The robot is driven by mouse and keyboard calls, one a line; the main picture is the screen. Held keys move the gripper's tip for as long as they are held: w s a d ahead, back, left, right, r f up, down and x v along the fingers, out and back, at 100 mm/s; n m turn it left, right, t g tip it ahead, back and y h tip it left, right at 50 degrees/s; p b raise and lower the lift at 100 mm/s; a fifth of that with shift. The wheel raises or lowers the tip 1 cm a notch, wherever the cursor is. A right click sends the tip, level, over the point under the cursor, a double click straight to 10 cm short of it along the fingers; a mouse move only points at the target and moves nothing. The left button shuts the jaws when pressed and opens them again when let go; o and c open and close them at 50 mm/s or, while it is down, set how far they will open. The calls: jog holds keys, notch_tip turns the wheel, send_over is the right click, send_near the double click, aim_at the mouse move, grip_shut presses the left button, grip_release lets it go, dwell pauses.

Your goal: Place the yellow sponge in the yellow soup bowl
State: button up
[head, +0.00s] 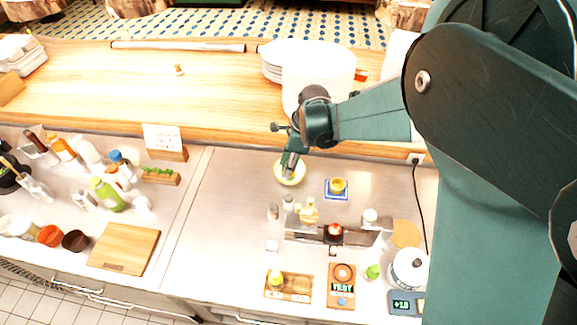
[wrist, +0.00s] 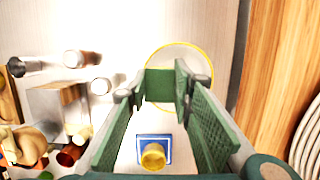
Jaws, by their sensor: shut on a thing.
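The yellow soup bowl (head: 279,177) stands on the steel counter, just below the wooden ledge; its pale inside and yellow rim (wrist: 209,62) also show in the wrist view. My gripper (head: 291,168) points down over the bowl. In the wrist view, its green fingers (wrist: 158,92) are shut on a small block with a green face (wrist: 159,82), which I take to be the sponge. No yellow side of it is clear. The block appears over or in the bowl; whether it touches the bottom cannot be told.
A yellow cup (head: 338,185) stands on a blue-edged tile right of the bowl. Several shakers (head: 273,211) and a metal rack are below it. A stack of white plates (head: 315,62) stands on the ledge above. The counter left of the bowl is clear.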

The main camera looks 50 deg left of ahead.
jog(key=shift+f, duration=0.35)
jog(key=o, duration=0.7)
jog(key=shift+o, duration=0.2)
jog(key=shift+r, duration=0.2)
jog(key=shift+r+p, duration=0.35)
jog(key=shift+r, duration=0.1)
jog(key=v, duration=1.2)
jog(key=shift+s, duration=0.1)
